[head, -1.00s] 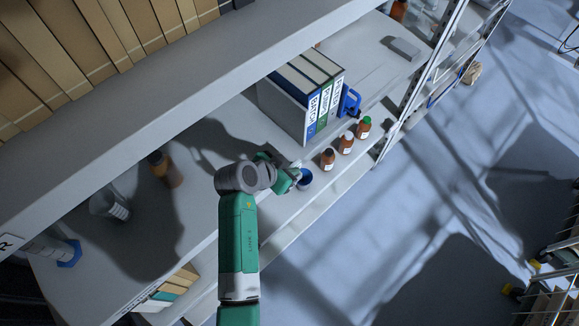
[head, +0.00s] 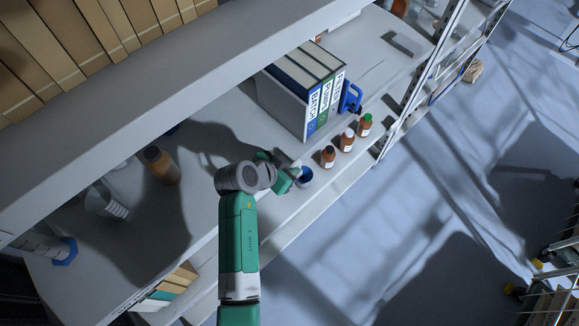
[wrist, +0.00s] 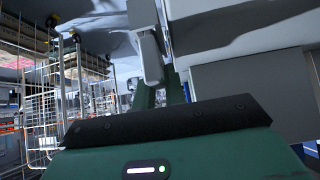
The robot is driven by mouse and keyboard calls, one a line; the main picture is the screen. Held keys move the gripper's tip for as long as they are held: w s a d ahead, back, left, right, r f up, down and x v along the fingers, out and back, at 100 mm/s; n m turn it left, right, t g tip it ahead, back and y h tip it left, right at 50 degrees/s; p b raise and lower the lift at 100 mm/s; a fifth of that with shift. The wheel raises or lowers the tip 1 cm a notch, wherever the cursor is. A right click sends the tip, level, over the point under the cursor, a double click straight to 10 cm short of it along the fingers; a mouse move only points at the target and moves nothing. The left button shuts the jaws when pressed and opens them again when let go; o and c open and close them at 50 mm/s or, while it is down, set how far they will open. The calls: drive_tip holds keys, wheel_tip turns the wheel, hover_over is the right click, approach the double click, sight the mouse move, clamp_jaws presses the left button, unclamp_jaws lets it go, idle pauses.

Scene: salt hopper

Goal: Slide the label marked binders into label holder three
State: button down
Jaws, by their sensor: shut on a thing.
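My gripper (head: 287,178) is over the front edge of the middle shelf, beside a small blue container (head: 305,175). A small pale piece (head: 296,165) shows at its fingertips; I cannot read any marking on it. In the wrist view the green fingers (wrist: 160,92) are close together, with a light grey piece (wrist: 151,60) at their tips, likely the label. The binders label cannot be confirmed by its text. Label holder three cannot be made out in either view; my arm covers part of the shelf edge.
A grey file box with several binders (head: 311,92) stands behind and right of my gripper. Brown bottles (head: 347,139) line the front edge to its right. Another brown bottle (head: 160,165) and a clear beaker (head: 105,202) stand left. An upper shelf (head: 150,95) overhangs.

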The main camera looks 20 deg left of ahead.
drive_tip(key=shift+f, duration=0.4)
drive_tip(key=c, duration=0.9)
unclamp_jaws()
drive_tip(key=shift+r, duration=0.1)
drive_tip(key=p+v, duration=0.4)
drive_tip(key=v, duration=0.2)
idle(0.3)
